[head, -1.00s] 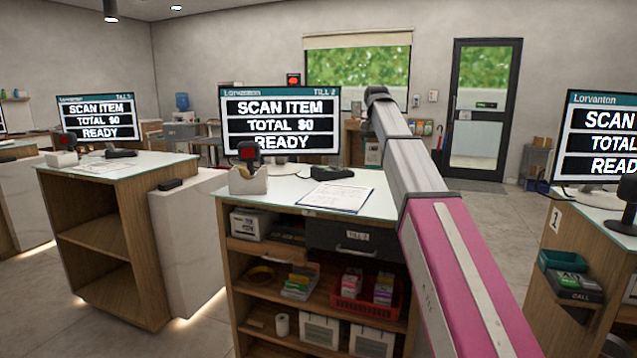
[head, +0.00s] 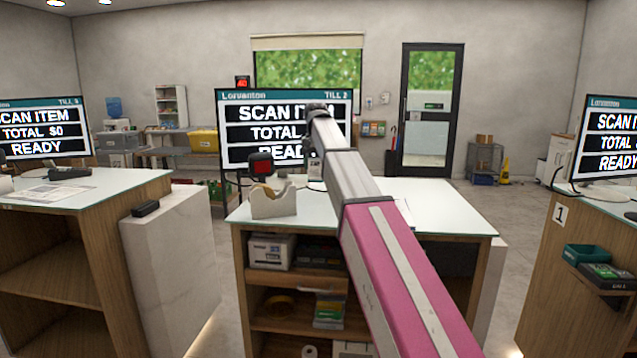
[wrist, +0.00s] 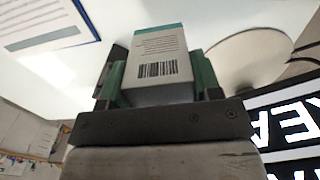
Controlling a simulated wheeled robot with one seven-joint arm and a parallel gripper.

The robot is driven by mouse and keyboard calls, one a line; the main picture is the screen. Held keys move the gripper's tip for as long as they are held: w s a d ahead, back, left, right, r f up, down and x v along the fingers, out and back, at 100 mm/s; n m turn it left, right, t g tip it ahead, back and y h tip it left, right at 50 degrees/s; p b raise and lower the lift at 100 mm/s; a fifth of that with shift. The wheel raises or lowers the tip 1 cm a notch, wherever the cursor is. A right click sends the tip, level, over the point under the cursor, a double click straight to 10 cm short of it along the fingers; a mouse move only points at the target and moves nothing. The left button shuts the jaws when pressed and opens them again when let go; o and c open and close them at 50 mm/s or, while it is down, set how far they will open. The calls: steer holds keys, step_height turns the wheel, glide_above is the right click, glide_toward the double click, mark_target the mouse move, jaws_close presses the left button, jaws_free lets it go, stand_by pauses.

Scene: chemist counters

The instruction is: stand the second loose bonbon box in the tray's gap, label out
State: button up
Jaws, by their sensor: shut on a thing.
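My gripper (wrist: 158,84) is shut on a white box (wrist: 160,48) with a teal edge. Small printed lines and a barcode show on the box face towards the wrist camera. The dark fingers with green pads press on its two sides. The box is in front of the till counter's pale top (wrist: 215,22) in the wrist view. In the head view my arm crosses the till 2 screen, and I cannot make out the gripper or box clearly. No tray with a gap can be made out now; my arm covers part of the counter's shelves.
The till 2 counter (head: 435,200) stands ahead, with a screen (head: 240,135), a tape dispenser (head: 280,203) and open shelves. A small stack of boxes (head: 329,310) is on a shelf. Other counters stand left and right. Floor shows between the counters.

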mark_target(316, 179)
steer(key=shift+a+f, duration=0.1)
steer(key=shift+f, duration=2.65)
steer(key=shift+f, duration=0.15)
steer(key=o, duration=1)
